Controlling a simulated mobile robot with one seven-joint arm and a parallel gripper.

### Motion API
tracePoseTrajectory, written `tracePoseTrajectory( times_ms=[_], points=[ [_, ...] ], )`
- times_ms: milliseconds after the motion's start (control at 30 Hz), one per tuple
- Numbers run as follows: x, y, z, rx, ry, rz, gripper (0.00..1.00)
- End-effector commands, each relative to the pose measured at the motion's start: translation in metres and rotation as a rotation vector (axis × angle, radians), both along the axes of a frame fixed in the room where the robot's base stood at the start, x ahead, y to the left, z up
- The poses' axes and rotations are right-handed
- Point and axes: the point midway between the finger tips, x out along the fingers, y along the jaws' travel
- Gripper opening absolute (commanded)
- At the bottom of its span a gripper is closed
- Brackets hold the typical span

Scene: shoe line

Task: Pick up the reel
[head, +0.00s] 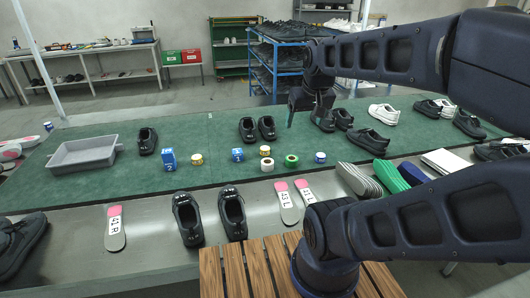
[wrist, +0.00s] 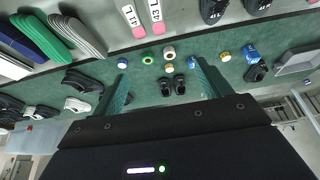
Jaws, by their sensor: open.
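Several small reels lie on the green mat. In the head view they are a green-rimmed reel (head: 291,161), a white-and-yellow reel (head: 267,165), a small yellow-banded one (head: 265,150), a blue one (head: 320,157) and a yellow one (head: 196,159) apart to the left. The wrist view shows the green reel (wrist: 147,60), the white-and-yellow reel (wrist: 168,52) and the blue reel (wrist: 123,63). I cannot tell which one the task means. My gripper (head: 304,112) is open and empty, above the mat and beyond the reels. Its fingers (wrist: 162,82) stand wide apart in the wrist view.
Blue boxes (head: 169,159) (head: 238,154) stand near the reels. A grey tray (head: 84,152) is at left. Insoles (head: 287,203) and shoes (head: 209,216) lie on the front strip. The mat (head: 225,178) has bare patches.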

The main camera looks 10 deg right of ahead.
Motion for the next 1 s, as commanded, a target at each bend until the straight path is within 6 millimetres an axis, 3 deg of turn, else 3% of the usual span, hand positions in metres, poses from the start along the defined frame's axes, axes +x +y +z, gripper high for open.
tracePoseTrajectory(
  times_ms=[533, 1000],
  points=[
    [0.13, -0.001, 0.014, 0.023, 0.093, -0.053, 0.77],
    [0.254, -0.002, -0.018, 0.037, 0.172, -0.106, 0.77]
  ],
)
